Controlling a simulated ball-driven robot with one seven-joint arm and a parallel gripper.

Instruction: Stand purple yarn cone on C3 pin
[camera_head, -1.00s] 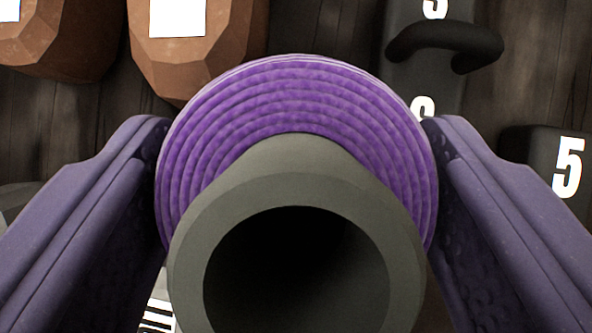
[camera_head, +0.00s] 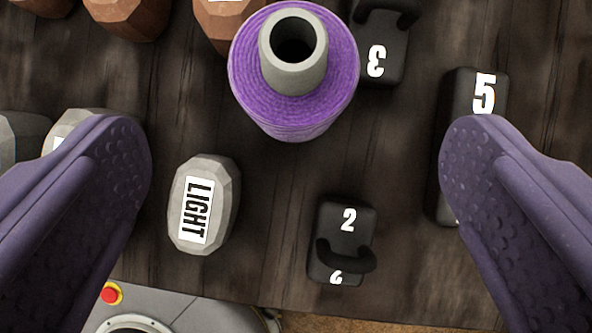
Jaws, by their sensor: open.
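The purple yarn cone (camera_head: 295,112) stands on a dark wooden surface at the top middle of the picture. Its grey tube end (camera_head: 293,72) with a dark hole faces up toward the camera. My gripper (camera_head: 295,140) is open, with a purple finger at each side of the picture. The fingers are empty and well apart from the cone, which lies beyond them toward the top. No pin marked C3 shows in this view.
A grey block labelled LIGHT (camera_head: 204,205) and a black block marked 2 (camera_head: 343,240) stand below the cone. Black blocks marked 3 (camera_head: 382,50) and 5 (camera_head: 465,100) are at right. Brown blocks (camera_head: 222,25) crowd the top left. The wooden surface's edge runs along the bottom.

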